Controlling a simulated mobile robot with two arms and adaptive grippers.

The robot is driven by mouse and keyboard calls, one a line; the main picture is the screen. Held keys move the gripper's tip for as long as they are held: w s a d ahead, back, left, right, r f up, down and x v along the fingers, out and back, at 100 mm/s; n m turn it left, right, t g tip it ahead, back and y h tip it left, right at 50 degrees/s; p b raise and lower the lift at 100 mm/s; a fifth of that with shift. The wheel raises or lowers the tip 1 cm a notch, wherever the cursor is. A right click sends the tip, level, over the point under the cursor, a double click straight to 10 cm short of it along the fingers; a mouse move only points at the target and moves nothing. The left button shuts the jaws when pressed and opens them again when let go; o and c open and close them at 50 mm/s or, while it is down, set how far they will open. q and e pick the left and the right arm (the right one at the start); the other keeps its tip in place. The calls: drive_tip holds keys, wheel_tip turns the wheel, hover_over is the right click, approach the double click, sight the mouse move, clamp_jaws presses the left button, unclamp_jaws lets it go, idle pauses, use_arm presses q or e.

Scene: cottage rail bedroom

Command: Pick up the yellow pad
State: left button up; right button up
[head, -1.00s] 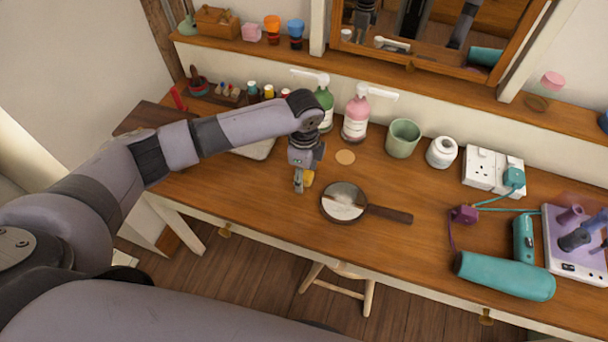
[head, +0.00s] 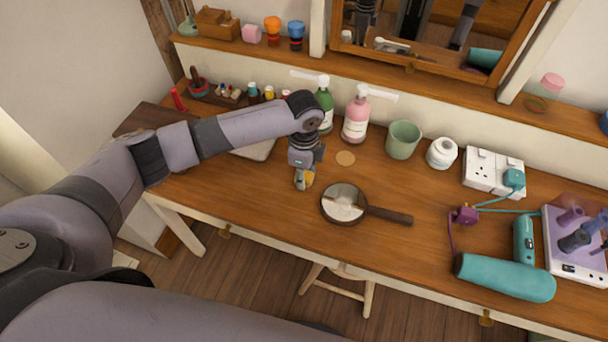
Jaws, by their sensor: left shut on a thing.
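The yellow pad (head: 309,179) is a small yellow piece on the wooden desk, left of the hand mirror. My left gripper (head: 303,182) points down at it and is shut on it, with the fingers covering part of the pad. I cannot tell whether the pad touches the desk or is just above it. My right gripper is not in view.
A round hand mirror (head: 343,203) lies close on the right. Behind stand a green pump bottle (head: 324,108), a pink pump bottle (head: 356,118) and a green cup (head: 403,139). A tan disc (head: 345,158) lies nearby. A teal hair dryer (head: 506,276) is far right.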

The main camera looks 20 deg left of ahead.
use_arm(q)
wheel_tip(320, 180, up, 20)
drive_tip(key=shift+b, duration=0.4)
